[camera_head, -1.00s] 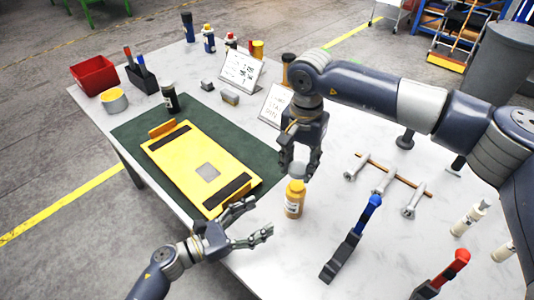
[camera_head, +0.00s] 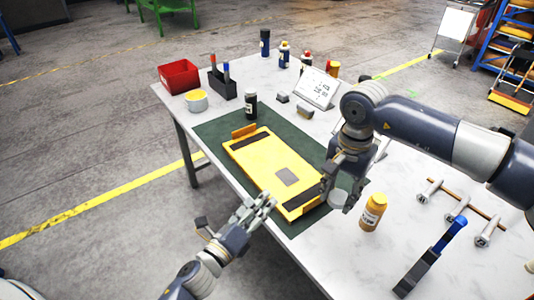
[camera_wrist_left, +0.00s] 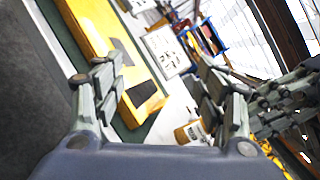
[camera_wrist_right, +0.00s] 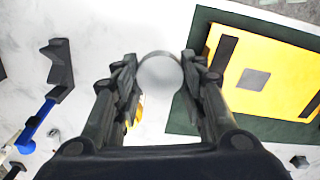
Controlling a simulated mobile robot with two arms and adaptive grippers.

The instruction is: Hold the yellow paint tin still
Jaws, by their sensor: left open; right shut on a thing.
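The yellow paint tin (camera_head: 196,101), a short pale tin with yellow at its top, stands upright on the table's far left, apart from both grippers. My left gripper (camera_head: 238,214) is open and empty in front of the table's near left edge; its spread fingers show in the left wrist view (camera_wrist_left: 160,95). My right gripper (camera_head: 345,190) is shut on a round whitish thing (camera_wrist_right: 160,72), above the near right side of the green mat. The fingers hide much of that thing, and I cannot tell what it is.
A yellow board (camera_head: 275,165) with dark strips lies on the green mat (camera_head: 215,130). A dark jar (camera_head: 250,104), red bin (camera_head: 180,76) and black holder (camera_head: 222,84) stand near the tin. A yellow bottle (camera_head: 373,212) stands right of my right gripper.

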